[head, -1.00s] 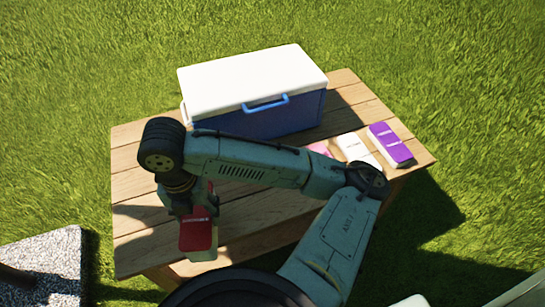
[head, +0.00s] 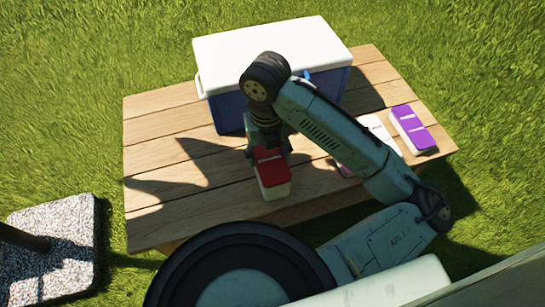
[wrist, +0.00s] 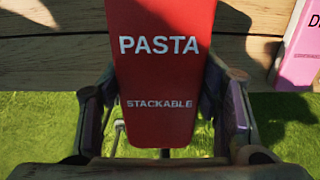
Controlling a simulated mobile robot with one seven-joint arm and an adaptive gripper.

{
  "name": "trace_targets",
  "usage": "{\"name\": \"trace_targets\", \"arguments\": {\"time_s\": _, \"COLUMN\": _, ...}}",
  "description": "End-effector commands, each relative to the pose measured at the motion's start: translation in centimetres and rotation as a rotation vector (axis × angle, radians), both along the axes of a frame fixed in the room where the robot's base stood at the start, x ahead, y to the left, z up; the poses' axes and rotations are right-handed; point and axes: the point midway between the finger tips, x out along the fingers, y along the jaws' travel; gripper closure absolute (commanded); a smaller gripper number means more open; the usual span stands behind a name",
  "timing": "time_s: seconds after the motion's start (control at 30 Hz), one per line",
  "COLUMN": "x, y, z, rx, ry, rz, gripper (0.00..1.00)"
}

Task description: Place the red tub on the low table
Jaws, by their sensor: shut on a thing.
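The red tub (head: 271,166) has a red lid and pale lower sides. In the wrist view its lid (wrist: 160,75) reads "PASTA" and "STACKABLE". My gripper (head: 268,150) is shut on the tub, with a finger on either side in the wrist view (wrist: 163,120). The tub appears upright over the front middle of the low wooden table (head: 215,205). I cannot tell whether its base touches the planks. My arm hides part of the table and of the tub's far end.
A blue cooler with a white lid (head: 270,55) stands at the table's back. A purple-lidded tub (head: 413,130) and a white-lidded one (head: 378,128) are at the right. A pink tub (wrist: 301,50) lies right of the red one. The table's left part is clear.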

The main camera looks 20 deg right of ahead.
Motion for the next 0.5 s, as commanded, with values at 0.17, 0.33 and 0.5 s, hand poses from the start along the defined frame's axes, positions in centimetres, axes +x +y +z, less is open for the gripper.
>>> {"name": "trace_targets", "arguments": {"time_s": 0.17, "x": 0.3, "y": -1.2, "z": -0.2, "rx": 0.000, "ry": -0.001, "rz": -0.001, "gripper": 0.94}}
{"name": "trace_targets", "arguments": {"time_s": 0.33, "x": 0.2, "y": -1.2, "z": -2.4, "rx": 0.003, "ry": 0.001, "rz": -0.001, "gripper": 0.94}}
{"name": "trace_targets", "arguments": {"time_s": 0.5, "x": 0.3, "y": -1.2, "z": -3.6, "rx": 0.001, "ry": -0.001, "rz": 0.000, "gripper": 0.94}}
